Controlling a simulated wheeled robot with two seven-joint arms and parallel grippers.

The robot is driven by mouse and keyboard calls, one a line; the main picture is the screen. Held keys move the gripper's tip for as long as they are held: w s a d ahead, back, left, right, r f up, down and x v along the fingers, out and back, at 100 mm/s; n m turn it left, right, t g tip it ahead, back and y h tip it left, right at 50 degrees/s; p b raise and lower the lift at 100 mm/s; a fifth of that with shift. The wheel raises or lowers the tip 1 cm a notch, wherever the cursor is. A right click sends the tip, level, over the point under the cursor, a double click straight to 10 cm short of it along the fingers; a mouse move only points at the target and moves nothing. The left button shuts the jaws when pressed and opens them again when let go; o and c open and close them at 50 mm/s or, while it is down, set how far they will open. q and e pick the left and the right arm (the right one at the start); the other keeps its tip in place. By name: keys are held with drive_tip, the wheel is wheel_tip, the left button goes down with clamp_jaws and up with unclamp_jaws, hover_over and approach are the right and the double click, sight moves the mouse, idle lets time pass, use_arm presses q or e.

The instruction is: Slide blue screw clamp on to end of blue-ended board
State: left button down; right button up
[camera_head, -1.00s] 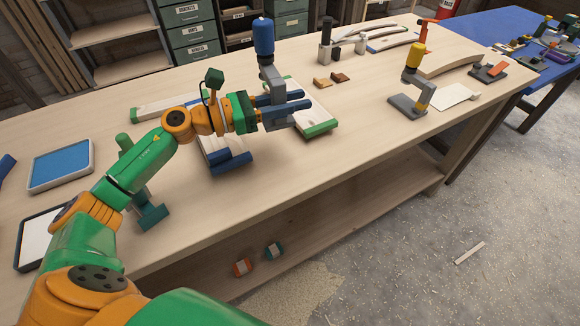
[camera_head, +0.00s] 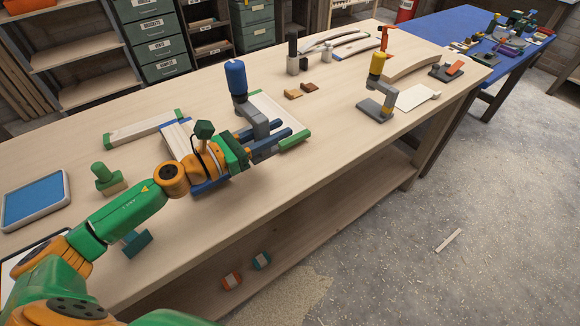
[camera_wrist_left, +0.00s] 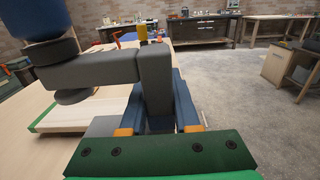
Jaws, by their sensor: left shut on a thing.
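The blue screw clamp (camera_head: 236,80) has a blue handle on top and a grey metal frame. My left gripper (camera_head: 270,144) is shut on its grey frame and holds it upright. In the left wrist view the clamp's grey frame (camera_wrist_left: 154,82) stands between the two dark blue fingers. The blue-ended board (camera_head: 172,143) lies on the bench, left of the clamp and partly behind my left gripper and wrist. Its near blue end (camera_head: 210,187) shows just below the wrist. Whether the clamp touches any board is unclear. My right gripper is out of view.
A green-ended board (camera_head: 287,122) lies beside and partly behind the gripper. Another green-ended strip (camera_head: 145,129) lies farther left. A yellow-handled clamp (camera_head: 376,85) stands to the right. A blue-lined tray (camera_head: 35,200) is at left. The bench's front strip is mostly clear.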

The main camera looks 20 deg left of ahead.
use_arm(q)
drive_tip(key=s+d+f, duration=0.1)
drive_tip(key=f, duration=0.1)
drive_tip(key=s+d+f, duration=0.1)
drive_tip(key=d+f, duration=0.1)
drive_tip(key=f, duration=0.1)
drive_tip(key=s+d+f+b, duration=0.1)
drive_tip(key=d+f, duration=0.1)
drive_tip(key=f, duration=0.1)
drive_tip(key=shift+f, duration=0.4)
drive_tip(key=shift+f, duration=0.1)
drive_tip(key=c, duration=0.6)
unclamp_jaws()
drive_tip(key=shift+c, duration=0.2)
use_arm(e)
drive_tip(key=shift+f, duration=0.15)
